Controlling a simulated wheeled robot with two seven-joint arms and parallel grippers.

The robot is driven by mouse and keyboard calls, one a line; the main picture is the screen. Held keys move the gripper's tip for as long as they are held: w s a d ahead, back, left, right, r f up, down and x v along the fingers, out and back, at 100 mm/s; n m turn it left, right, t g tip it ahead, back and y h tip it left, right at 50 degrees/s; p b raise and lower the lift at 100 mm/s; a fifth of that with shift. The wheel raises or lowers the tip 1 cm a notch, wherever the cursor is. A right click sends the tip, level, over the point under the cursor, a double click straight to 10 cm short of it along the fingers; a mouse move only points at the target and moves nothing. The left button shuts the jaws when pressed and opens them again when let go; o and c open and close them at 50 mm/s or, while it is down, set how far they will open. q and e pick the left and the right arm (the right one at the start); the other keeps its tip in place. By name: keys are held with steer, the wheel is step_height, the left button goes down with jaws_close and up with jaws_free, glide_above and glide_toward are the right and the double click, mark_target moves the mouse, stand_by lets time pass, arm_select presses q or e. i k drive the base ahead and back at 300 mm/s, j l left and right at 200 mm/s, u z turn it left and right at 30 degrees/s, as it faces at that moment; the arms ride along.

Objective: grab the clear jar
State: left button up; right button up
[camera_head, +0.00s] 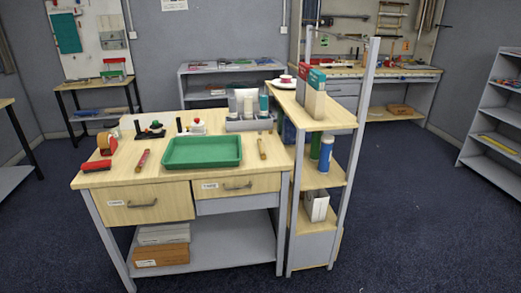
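I cannot clearly make out a clear jar in the head view. A small pale item with a red spot (198,126) stands behind the green tray on the wooden workbench (110,178); it is too small to tell what it is. Pale and teal upright containers (247,102) stand in a grey holder at the back right of the bench, and I cannot tell whether any is a clear jar. Neither of my grippers is in view.
A green tray (202,152) lies mid-bench, with a red tape dispenser (106,140) at left. A shelf unit (340,118) with bottles and boxes adjoins the bench's right side. Open blue floor (400,200) lies to the right, with a grey shelf (490,120) beyond.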

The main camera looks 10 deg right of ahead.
mark_target(116, 131)
steer(key=i+j+u, duration=0.75)
steer(key=u, duration=0.15)
steer(key=i+j+u, duration=0.3)
steer(key=i+u, duration=0.65)
steer(key=i+j+u, duration=0.1)
steer(key=i+u, duration=0.15)
steer(key=i, duration=0.35)
steer(key=i+u, duration=0.25)
steer(key=i, duration=0.35)
steer(key=i+z, duration=0.9)
steer(key=i+l+z, duration=0.1)
steer(key=z, duration=0.3)
steer(key=i+z, duration=0.55)
steer(key=z, duration=0.3)
steer(key=i+j+z, duration=0.15)
steer(key=z, duration=0.25)
steer(key=i+l+z, duration=0.25)
steer(key=i, duration=0.2)
steer(key=i+z, duration=0.3)
steer(key=i, duration=0.15)
